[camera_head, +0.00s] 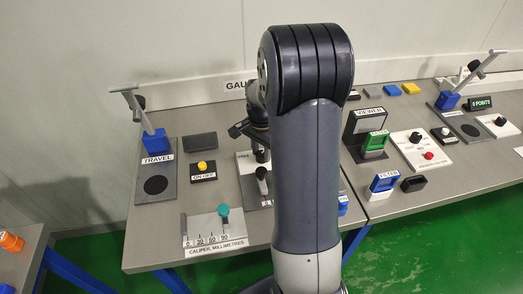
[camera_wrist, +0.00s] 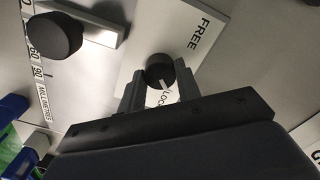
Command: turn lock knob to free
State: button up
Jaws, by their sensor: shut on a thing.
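The lock knob (camera_wrist: 159,69) is a small round black knob on a white plate (camera_wrist: 150,38) in the wrist view. A white mark on it points toward the LOCK lettering (camera_wrist: 168,96), partly covered by my gripper; the FREE lettering (camera_wrist: 207,32) is at the upper right. My gripper (camera_wrist: 159,80) has one finger on either side of the knob and is shut on it. In the head view my gripper (camera_head: 260,153) is over the plate, partly hidden behind my arm, and I cannot make out the knob there.
A larger dark knob (camera_wrist: 55,36) with a grey bar and millimetre scale is close by at the upper left of the wrist view. In the head view a caliper panel with a teal knob (camera_head: 223,210) and a yellow ON/OFF button (camera_head: 202,166) are left of my arm.

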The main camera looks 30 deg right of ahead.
jog(key=c, duration=0.3)
jog(key=shift+n, duration=0.4)
jog(key=n, duration=0.7)
jog(key=shift+n, duration=0.3)
jog(key=n, duration=0.4)
jog(key=shift+n, duration=0.3)
jog(key=n, duration=0.4)
jog(key=shift+n, duration=0.6)
